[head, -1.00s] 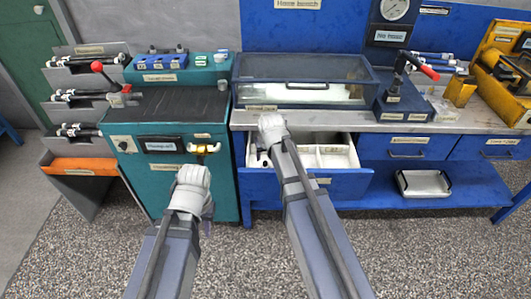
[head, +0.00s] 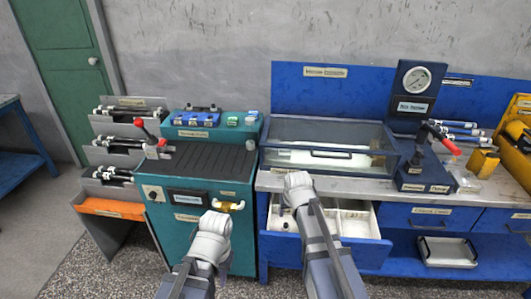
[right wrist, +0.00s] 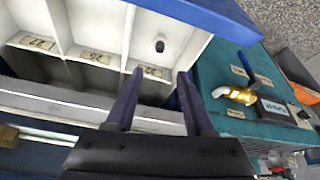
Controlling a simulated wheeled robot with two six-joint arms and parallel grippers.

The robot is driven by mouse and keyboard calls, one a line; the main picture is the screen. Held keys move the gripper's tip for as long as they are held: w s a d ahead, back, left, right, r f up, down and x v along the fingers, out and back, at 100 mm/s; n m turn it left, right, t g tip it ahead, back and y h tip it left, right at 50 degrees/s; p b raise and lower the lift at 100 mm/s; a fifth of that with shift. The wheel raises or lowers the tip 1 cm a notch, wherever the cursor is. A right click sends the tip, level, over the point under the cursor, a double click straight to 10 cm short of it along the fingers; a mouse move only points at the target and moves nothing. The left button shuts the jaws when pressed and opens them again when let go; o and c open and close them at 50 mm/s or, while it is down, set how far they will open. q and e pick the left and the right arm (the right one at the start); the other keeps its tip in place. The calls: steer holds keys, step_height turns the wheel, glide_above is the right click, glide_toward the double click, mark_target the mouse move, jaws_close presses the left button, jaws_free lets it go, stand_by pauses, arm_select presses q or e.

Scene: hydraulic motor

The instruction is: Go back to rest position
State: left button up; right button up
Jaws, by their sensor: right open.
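My left gripper (head: 214,222) is in front of the teal cabinet, close to its yellow tap (head: 228,206); its fingers are hidden behind my wrist. My right gripper (head: 297,180) is in front of the blue bench, over the open drawer (head: 352,252). In the right wrist view the two dark fingers of the right gripper (right wrist: 155,75) are apart with nothing between them. They are above the white, labelled compartments of the drawer (right wrist: 195,45). One small dark part (right wrist: 160,46) lies in a compartment.
A glass-lidded case (head: 325,135) and a gauge press with a red lever (head: 415,165) stand on the bench. Racks of dark-and-white cylinders (head: 118,150) stand left of the teal cabinet (head: 195,235). A white tray (head: 446,252) sits on the lower shelf. Speckled floor is open at front left.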

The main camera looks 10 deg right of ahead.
steer(key=s+a+r+n+g+p, duration=0.2)
steer(key=s+a, duration=0.4)
steer(key=s, duration=0.3)
steer(key=s+a+r+n+g+h+p, duration=0.1)
steer(key=s+a+r+p, duration=0.4)
steer(key=s, duration=0.5)
steer(key=shift+s+a+r+n+g+p, duration=0.2)
steer(key=shift+s+a+n+g+p, duration=0.1)
steer(key=shift+a+n+g+p, duration=0.55)
